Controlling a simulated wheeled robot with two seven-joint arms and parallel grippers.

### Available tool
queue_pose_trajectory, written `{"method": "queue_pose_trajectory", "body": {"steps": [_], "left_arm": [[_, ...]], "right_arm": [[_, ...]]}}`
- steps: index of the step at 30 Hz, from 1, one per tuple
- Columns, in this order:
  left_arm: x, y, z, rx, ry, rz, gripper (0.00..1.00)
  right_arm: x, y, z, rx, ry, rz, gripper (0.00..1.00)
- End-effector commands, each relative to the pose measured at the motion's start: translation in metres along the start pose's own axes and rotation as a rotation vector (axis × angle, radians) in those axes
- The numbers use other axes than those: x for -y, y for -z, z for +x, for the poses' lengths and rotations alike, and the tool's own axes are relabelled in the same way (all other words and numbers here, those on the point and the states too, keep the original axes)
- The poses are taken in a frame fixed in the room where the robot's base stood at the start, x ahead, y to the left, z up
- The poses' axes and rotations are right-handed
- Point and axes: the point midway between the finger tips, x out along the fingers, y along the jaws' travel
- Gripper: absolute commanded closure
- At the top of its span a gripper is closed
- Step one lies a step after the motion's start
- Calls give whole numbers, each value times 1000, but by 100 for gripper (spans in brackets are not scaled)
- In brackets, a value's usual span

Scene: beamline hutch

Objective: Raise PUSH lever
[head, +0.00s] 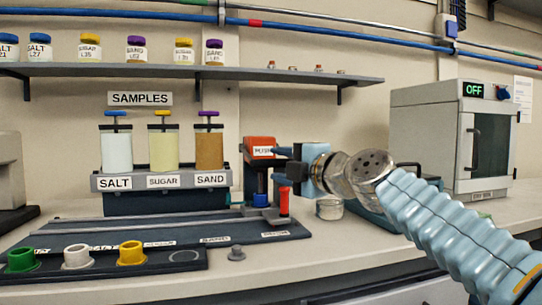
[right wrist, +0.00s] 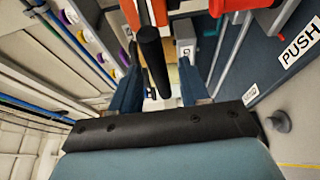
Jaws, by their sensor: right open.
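The orange-red PUSH unit (head: 261,143) stands at the right end of the dark sample station. A dark lever (head: 281,151) sticks out from it toward my right gripper (head: 287,165). In the right wrist view the lever shows as a black rounded bar (right wrist: 153,60) running between the two blue fingers. The right gripper is open, with one finger on each side of the bar. A gap shows on the right side; I cannot tell whether the left finger touches it. My left gripper is not in view.
A red-topped post (head: 284,200) stands just below the gripper. A glass jar (head: 329,209) is on the counter behind my wrist. SALT, SUGAR and SAND hoppers (head: 163,150) stand left. An oven (head: 445,140) stands right. A shelf (head: 200,73) spans above.

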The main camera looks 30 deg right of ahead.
Motion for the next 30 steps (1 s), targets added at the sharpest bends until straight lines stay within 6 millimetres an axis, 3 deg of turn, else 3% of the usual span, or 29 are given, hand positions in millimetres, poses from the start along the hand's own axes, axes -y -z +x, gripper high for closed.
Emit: {"method": "queue_pose_trajectory", "body": {"steps": [6, 17, 26, 30], "left_arm": [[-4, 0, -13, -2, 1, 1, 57], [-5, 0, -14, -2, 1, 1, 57], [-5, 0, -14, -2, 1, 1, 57], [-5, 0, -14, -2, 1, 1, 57]], "right_arm": [[-2, 0, 31, 0, 1, 1, 55], [0, 0, 37, 1, 0, 0, 55], [0, 0, 37, 0, 0, 0, 98], [0, 0, 37, 0, -1, 0, 100]]}}
